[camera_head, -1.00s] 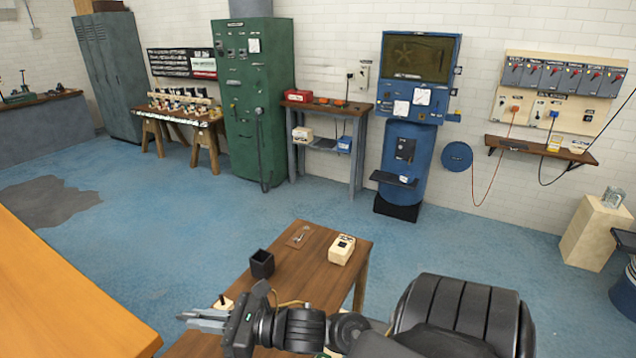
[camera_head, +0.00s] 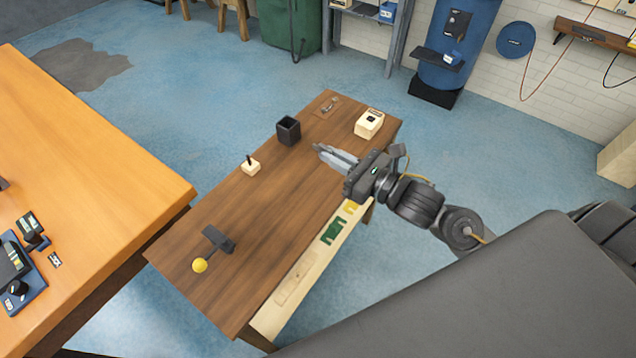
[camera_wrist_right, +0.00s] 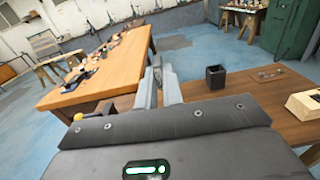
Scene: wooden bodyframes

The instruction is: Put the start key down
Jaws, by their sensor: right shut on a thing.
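My right gripper (camera_head: 326,154) reaches in from the right over the wooden table (camera_head: 262,220), with its fingers pointing left. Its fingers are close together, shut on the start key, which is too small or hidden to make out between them. In the right wrist view the two grey fingers (camera_wrist_right: 159,84) point away, above the tabletop. My left gripper is not in view.
On the table are a black open box (camera_head: 288,131), a cream block with a dark peg (camera_head: 251,166), a cream box (camera_head: 369,123), a small plate (camera_head: 328,107) and a yellow-knobbed lever (camera_head: 201,265). An orange-topped bench (camera_head: 90,170) stands left. The mid-table is clear.

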